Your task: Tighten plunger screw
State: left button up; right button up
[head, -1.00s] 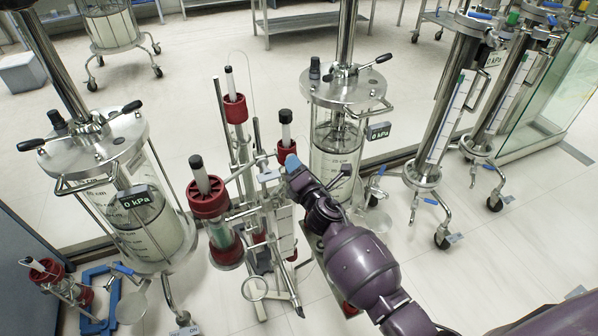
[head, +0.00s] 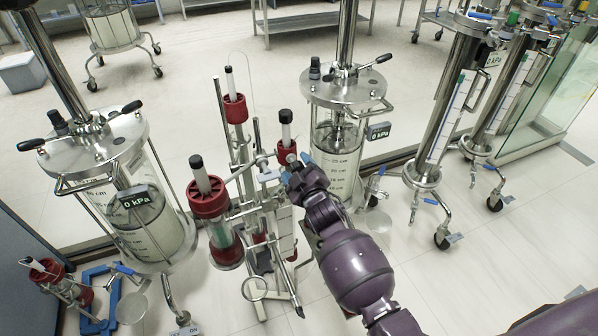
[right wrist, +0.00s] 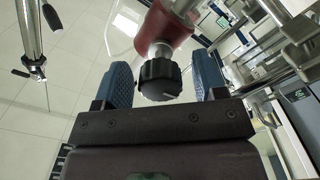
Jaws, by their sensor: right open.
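My right gripper (head: 297,163) is at the red-capped column (head: 286,150) in the middle of the rack, just below its red cap. In the right wrist view the open gripper (right wrist: 163,82) has its blue fingers on either side of a black ribbed knob, the plunger screw (right wrist: 159,80). Gaps show between knob and fingers. The knob sits on a short metal neck below a red part (right wrist: 165,32). In the head view the gripper largely hides the knob. My left gripper is not in view.
Other red-capped columns (head: 208,198) stand close by on the same rack. A steel-lidded glass vessel (head: 340,90) stands just behind my right gripper, and another (head: 95,150) stands at left. Tall steel columns (head: 448,100) are at right.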

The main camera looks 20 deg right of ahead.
aim_at(299, 171)
jog(key=shift+s+r+p, duration=0.15)
jog(key=shift+s+p, duration=0.25)
jog(key=shift+s, duration=0.35)
jog(key=shift+s+p, duration=0.4)
jog(key=shift+s, duration=1.3)
jog(key=shift+s+d+p, duration=0.1)
jog(key=shift+s+p, duration=0.5)
jog(key=shift+s, duration=0.3)
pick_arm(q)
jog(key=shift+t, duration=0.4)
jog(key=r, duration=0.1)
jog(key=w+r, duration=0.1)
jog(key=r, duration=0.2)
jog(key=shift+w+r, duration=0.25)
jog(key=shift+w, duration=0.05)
pick_arm(e)
jog(key=shift+s, duration=0.15)
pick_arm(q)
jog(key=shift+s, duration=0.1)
pick_arm(e)
jog(key=shift+f, duration=0.25)
